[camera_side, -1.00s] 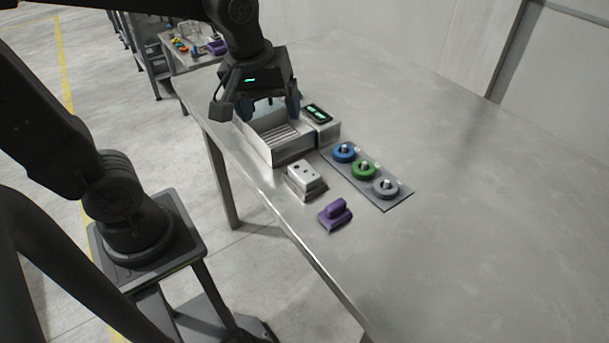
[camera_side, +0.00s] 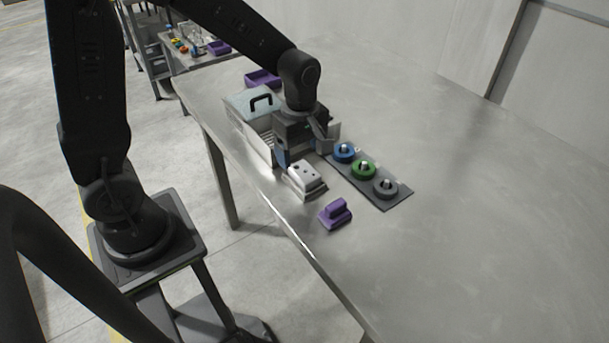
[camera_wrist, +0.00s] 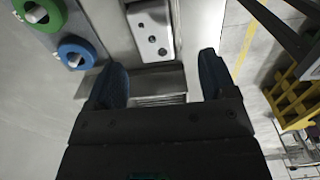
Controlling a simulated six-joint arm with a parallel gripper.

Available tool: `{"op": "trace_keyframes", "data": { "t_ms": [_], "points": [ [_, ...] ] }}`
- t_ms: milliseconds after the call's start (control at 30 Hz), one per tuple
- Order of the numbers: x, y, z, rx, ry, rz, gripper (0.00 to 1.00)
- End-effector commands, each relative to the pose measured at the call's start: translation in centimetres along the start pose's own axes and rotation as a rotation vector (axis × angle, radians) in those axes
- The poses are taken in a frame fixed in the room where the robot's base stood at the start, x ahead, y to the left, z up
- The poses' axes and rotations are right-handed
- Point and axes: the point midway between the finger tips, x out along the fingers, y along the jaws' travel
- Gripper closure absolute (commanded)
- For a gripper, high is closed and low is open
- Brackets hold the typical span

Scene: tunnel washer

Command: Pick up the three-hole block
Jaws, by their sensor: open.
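The three-hole block (camera_side: 305,175) is a pale, light-grey block with dark holes on top. It stands on the table near the front edge, beside the washer box. In the wrist view the block (camera_wrist: 152,33) is at the top middle, beyond the fingertips and roughly in line with the gap between them. My gripper (camera_wrist: 165,75) is open, its two blue-padded fingers apart with nothing held between them. In the side view my gripper (camera_side: 300,155) is low over the near end of the washer box, close to the block; whether it touches anything cannot be told.
The washer box (camera_side: 262,150) has a pale lid with a black handle. A dark plate (camera_side: 396,200) bears blue (camera_side: 344,152), green (camera_side: 363,169) and grey (camera_side: 385,188) rings on pegs. A purple piece (camera_side: 335,213) lies nearer the front. A purple tray (camera_side: 262,79) stands behind. The right of the table is clear.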

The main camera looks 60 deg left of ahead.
Motion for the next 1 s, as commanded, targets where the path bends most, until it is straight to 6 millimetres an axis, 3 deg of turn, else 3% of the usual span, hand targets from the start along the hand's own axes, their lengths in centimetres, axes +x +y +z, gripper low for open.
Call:
{"op": "trace_keyframes", "data": {
  "t_ms": [167, 500, 767, 1000],
  "points": [
    [1.2, 0.1, 0.1, 0.001, 0.0, -0.001, 0.22],
    [5.5, 0.8, 0.3, 0.001, 0.0, 0.0, 0.22],
    [5.7, 0.8, 0.2, 0.001, 0.0, 0.002, 0.22],
    [5.7, 0.8, 0.2, 0.001, 0.0, 0.002, 0.43]
  ]
}}
